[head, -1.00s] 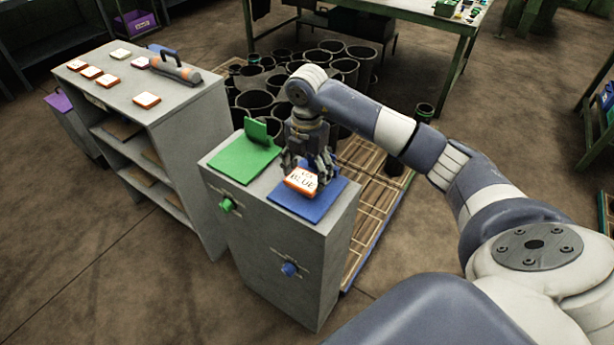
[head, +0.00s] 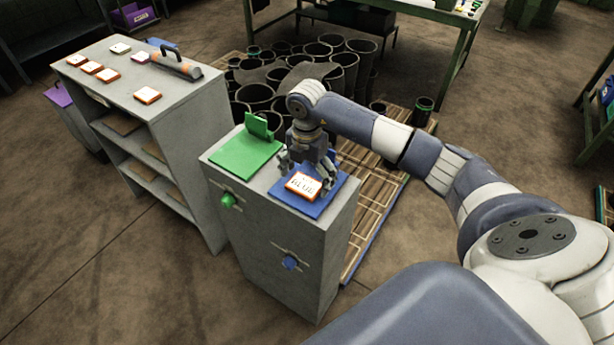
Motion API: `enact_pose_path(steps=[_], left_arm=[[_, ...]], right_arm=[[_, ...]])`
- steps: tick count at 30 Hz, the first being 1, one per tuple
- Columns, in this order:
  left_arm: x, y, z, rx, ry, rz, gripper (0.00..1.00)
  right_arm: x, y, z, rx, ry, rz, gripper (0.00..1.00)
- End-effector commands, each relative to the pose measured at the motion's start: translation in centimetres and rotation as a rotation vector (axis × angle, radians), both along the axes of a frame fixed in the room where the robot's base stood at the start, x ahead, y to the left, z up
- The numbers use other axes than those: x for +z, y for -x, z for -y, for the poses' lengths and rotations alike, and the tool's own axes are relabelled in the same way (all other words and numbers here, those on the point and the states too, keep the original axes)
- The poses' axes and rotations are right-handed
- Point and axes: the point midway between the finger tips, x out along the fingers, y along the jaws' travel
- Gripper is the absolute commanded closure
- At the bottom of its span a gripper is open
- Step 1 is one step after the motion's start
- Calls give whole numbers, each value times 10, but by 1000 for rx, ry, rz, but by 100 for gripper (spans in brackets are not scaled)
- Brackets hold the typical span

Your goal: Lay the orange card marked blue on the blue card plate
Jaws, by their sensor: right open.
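The orange card marked blue (head: 302,186) lies on the blue card plate (head: 311,208), its white face with dark lettering up. The plate is on top of a grey cabinet, at its right side. My right gripper (head: 306,178) is open just above and behind the card, with its fingers spread to either side. Whether a finger still touches the card is hard to tell. My left gripper is not in view.
A green plate (head: 246,157) with an upright green piece lies left on the same cabinet (head: 300,236). A grey shelf (head: 188,110) to the left bears several cards and an orange-grey tool (head: 176,66). Black sleeves (head: 257,96) stand behind.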

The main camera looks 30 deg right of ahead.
Motion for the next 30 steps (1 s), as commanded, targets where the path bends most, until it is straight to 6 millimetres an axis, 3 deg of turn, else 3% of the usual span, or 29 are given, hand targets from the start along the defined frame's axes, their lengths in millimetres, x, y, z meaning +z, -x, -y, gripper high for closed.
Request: enact_pose_path(steps=[8,21,30], left_arm=[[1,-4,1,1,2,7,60],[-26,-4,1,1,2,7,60],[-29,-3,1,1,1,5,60]], right_arm=[[7,-1,0,0,0,3,9],[94,-2,0,0,0,6,9],[122,0,0,-1,-1,1,9]])
